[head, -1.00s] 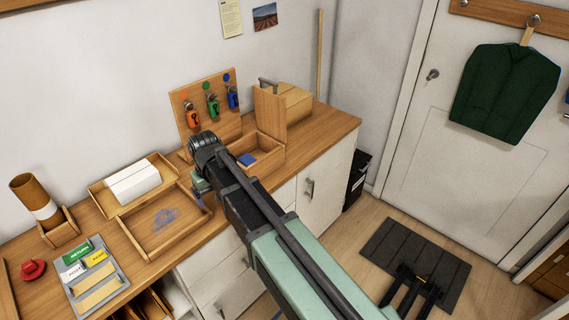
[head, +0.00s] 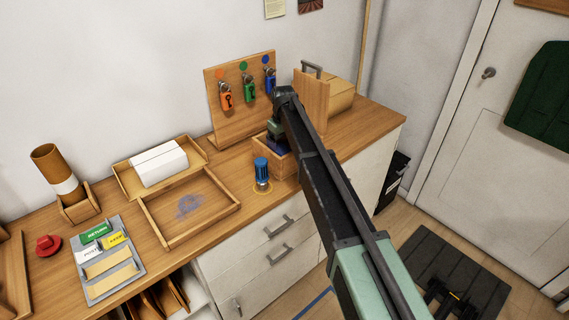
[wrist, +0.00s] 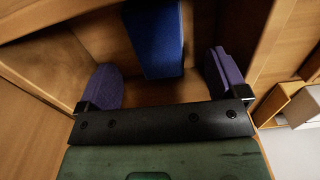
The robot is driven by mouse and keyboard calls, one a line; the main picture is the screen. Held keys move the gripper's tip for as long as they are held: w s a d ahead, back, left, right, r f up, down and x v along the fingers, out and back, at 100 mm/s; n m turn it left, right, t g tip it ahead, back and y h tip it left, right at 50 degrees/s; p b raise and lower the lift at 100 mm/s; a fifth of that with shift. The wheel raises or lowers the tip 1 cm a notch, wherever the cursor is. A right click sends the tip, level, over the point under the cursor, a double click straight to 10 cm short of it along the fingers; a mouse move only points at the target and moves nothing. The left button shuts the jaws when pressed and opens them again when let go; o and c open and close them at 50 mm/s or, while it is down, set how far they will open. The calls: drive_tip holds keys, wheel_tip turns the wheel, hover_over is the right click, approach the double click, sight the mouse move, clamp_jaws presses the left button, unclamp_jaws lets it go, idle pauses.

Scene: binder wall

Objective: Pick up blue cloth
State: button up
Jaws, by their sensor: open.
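The blue cloth is a flat blue block-like piece (wrist: 155,38) lying inside an open wooden box (head: 283,167). In the wrist view it shows at the upper middle, against the box floor. My gripper (wrist: 163,80) is open, with its two purple fingertips apart on either side below the cloth in the picture. Nothing is between the fingertips. In the head view my gripper (head: 277,145) reaches down into the box, and my arm and gripper hide the cloth there.
A blue-topped cylinder (head: 261,173) stands just left of the box. A shallow wooden tray (head: 190,238) lies farther left.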

sight(283, 151)
drive_tip(key=shift+f, duration=0.15)
wheel_tip(283, 151, down, 5)
drive_tip(key=b, duration=0.5)
drive_tip(key=shift+f, duration=0.15)
drive_tip(key=shift+r, duration=0.2)
drive_tip(key=c, duration=1)
